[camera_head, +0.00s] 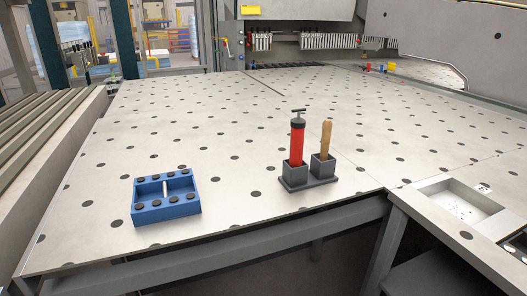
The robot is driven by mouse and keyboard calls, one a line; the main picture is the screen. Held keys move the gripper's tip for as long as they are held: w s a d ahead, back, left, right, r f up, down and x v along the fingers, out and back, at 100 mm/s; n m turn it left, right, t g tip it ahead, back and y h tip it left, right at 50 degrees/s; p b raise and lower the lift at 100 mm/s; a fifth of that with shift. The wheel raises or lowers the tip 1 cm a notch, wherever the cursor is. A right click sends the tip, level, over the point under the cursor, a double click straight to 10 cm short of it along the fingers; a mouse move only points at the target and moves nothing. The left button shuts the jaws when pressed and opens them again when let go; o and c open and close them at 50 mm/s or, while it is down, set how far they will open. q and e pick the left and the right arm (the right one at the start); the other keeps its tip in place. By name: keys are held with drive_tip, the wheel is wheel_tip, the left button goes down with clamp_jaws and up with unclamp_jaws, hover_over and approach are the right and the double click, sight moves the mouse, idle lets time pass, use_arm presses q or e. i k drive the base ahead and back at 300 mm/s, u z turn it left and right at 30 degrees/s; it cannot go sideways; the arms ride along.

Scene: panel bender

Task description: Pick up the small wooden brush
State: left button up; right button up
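A small brush with a wooden handle (327,138) stands upright in the right cup of a dark grey two-cup holder (308,184) on the perforated table. Only its handle shows; its lower end is hidden inside the cup. A red pump-like tool (297,142) with a black T-shaped top stands in the left cup, close beside the handle. Neither of my grippers is in view.
A blue tray (166,212) with black round pieces sits to the left near the table's front edge. The perforated table (210,120) is otherwise largely clear. A side bench (440,225) with a recessed tray adjoins at right. The bending machine (300,12) stands behind.

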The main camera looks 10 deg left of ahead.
sight(327, 125)
drive_tip(key=u, duration=1)
drive_tip(key=i, duration=0.6)
drive_tip(key=z, duration=1.9)
